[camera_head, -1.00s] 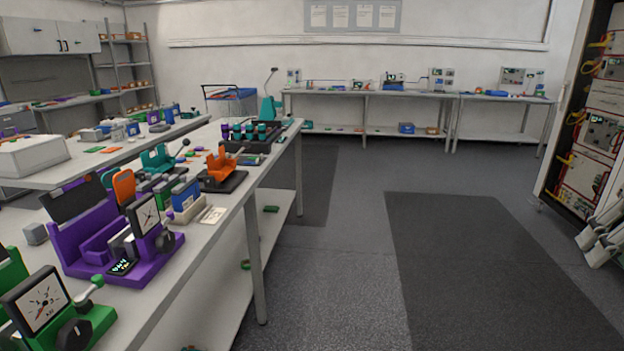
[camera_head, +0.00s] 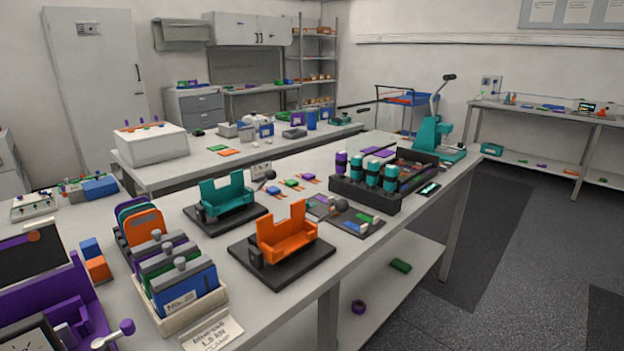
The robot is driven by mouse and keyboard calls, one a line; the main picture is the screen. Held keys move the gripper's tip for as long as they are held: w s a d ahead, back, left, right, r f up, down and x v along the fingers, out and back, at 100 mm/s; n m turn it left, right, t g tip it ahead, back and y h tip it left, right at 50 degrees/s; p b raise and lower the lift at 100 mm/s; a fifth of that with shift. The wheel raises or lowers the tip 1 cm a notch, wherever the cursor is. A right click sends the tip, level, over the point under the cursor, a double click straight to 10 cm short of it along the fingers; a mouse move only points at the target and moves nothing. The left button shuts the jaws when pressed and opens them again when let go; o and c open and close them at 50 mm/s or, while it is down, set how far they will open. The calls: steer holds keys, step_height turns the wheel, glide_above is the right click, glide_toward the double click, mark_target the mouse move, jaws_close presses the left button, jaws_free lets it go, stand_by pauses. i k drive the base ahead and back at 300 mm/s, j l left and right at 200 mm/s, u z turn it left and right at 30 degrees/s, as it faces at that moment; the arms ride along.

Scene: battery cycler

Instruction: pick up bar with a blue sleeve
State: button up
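I cannot clearly pick out a bar with a blue sleeve. Small coloured pieces (camera_head: 291,183), one blue and one green, lie on the bench behind the orange cradle (camera_head: 287,236). Another blue piece (camera_head: 353,227) lies on a dark plate (camera_head: 330,208) right of that cradle. Both groups are too small to identify surely. A blue block (camera_head: 187,288) with a numbered label and a grey knob stands in a cream holder at the front. My gripper is not in view.
A teal cradle (camera_head: 227,197) stands left of the orange one. A black rack (camera_head: 352,193) holds several dark cylinders with teal or purple parts. A teal lever press (camera_head: 433,137) stands at the bench's far end. Purple equipment (camera_head: 50,305) fills the front left. Open floor lies right.

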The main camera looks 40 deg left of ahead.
mark_target(274, 191)
steer(key=i+l+u, duration=0.15)
steer(key=i, duration=0.9)
steer(key=i+u, duration=0.85)
steer(key=u, duration=0.3)
steer(key=i+u, duration=0.1)
steer(key=u, duration=0.3)
steer(key=i+u, duration=0.1)
steer(key=u, duration=0.3)
steer(key=i+u, duration=0.1)
steer(key=u, duration=0.35)
steer(key=i+l+u, duration=0.15)
steer(key=u, duration=0.3)
steer(key=i+l, duration=0.05)
steer(key=i, duration=0.05)
